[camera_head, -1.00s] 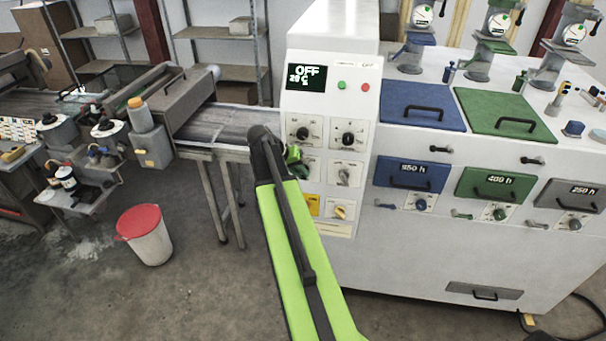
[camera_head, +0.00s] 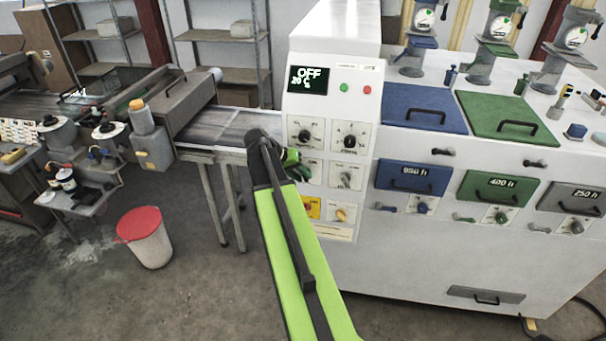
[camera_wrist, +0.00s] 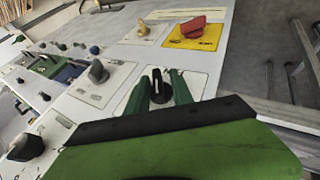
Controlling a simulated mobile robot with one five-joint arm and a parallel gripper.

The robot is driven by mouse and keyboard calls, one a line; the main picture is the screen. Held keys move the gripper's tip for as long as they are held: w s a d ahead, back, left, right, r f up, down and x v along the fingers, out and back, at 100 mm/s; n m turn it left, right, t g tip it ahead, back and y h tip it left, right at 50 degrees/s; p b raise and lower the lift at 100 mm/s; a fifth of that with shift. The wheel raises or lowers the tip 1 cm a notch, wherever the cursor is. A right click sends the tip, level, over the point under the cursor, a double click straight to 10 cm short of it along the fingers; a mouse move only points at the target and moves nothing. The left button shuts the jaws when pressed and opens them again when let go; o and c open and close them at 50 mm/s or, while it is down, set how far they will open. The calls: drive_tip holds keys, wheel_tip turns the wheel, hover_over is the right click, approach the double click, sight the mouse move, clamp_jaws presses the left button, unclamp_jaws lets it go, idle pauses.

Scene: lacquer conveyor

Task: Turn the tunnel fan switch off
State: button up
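A black rotary knob (camera_wrist: 159,88) with a white mark sits on a pale plate of the control panel (camera_head: 325,110). The wrist view shows it between the two green fingers of my gripper (camera_wrist: 159,82), one on each side. Narrow gaps seem to show beside the knob, so the gripper looks open around it; contact lower down is hidden. In the head view my gripper (camera_head: 296,166) is at the panel's middle-left control, mostly covering it. The plate labels are too small to read, so I cannot confirm that this is the tunnel fan switch.
A red knob on a yellow plate (camera_wrist: 194,29), a beige knob (camera_wrist: 142,28) and a grey knob (camera_wrist: 97,71) are close by. The panel display (camera_head: 308,79) reads OFF. The conveyor (camera_head: 225,125) ends left of the panel. A red-lidded bin (camera_head: 145,237) stands on the floor.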

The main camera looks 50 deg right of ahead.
drive_tip(key=shift+d, duration=0.25)
drive_tip(key=p+v, duration=1.3)
drive_tip(key=v, duration=0.4)
drive_tip(key=shift+p, duration=0.4)
drive_tip(key=shift+a+r, duration=0.1)
drive_tip(key=shift+r, duration=0.05)
